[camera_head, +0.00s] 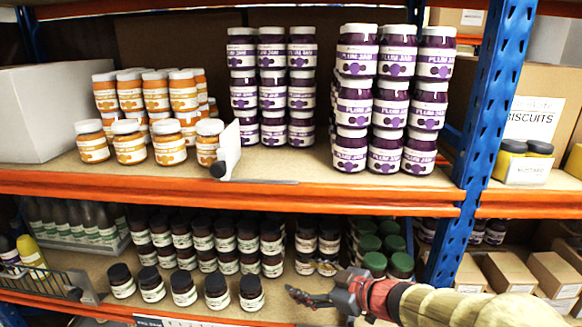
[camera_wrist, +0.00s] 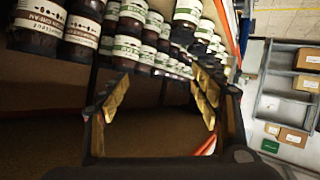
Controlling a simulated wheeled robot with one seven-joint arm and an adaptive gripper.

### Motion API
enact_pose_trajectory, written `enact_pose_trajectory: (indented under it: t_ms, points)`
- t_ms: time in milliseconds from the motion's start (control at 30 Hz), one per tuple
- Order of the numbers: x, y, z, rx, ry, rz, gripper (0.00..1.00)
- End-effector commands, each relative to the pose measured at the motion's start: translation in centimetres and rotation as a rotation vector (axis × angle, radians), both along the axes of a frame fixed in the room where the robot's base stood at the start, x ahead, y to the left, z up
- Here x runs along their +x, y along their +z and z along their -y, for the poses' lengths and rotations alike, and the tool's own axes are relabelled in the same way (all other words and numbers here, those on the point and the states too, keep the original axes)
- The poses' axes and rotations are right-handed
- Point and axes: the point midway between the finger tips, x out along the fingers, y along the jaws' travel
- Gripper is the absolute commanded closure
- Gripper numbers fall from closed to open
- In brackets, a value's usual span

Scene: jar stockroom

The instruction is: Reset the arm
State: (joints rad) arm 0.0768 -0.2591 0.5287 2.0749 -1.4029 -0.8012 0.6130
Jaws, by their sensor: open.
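My gripper (camera_head: 318,299) is in front of the lower shelf, at the lower right of centre in the head view, with my arm reaching in from the right. In the wrist view the two fingers of my gripper (camera_wrist: 160,105) stand wide apart with nothing between them. Dark jars with pale labels (camera_wrist: 128,45) show beyond the fingers, apart from them.
Dark jars (camera_head: 184,288) stand in rows on the lower shelf, with green-lidded jars (camera_head: 375,264) close behind my gripper. The orange shelf beam (camera_head: 300,200) runs above my arm. A blue upright (camera_head: 480,140) stands to the right.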

Motion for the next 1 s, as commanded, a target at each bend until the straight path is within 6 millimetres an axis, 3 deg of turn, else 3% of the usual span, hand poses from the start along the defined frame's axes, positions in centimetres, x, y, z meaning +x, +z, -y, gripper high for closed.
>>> enact_pose_trajectory:
  t_ms: [133,267,367,533,667,800,900,1000]
  points:
    - [1.9,2.9,4.1,-0.059,-0.210,0.067,0.36]
    - [1.7,5.5,9.8,-0.116,-0.462,0.085,0.36]
    - [-0.5,6.5,14.2,-0.146,-0.656,0.045,0.36]
    - [-7.5,5.6,19.2,-0.160,-0.907,-0.129,0.36]
    - [-14.5,3.2,19.8,-0.141,-1.003,-0.326,0.36]
    - [-21.3,0.6,17.9,-0.111,-1.010,-0.535,0.36]
    - [-24.6,-0.6,16.3,-0.094,-0.985,-0.639,0.36]
    - [-26.4,-1.1,15.3,-0.084,-0.964,-0.693,0.36]
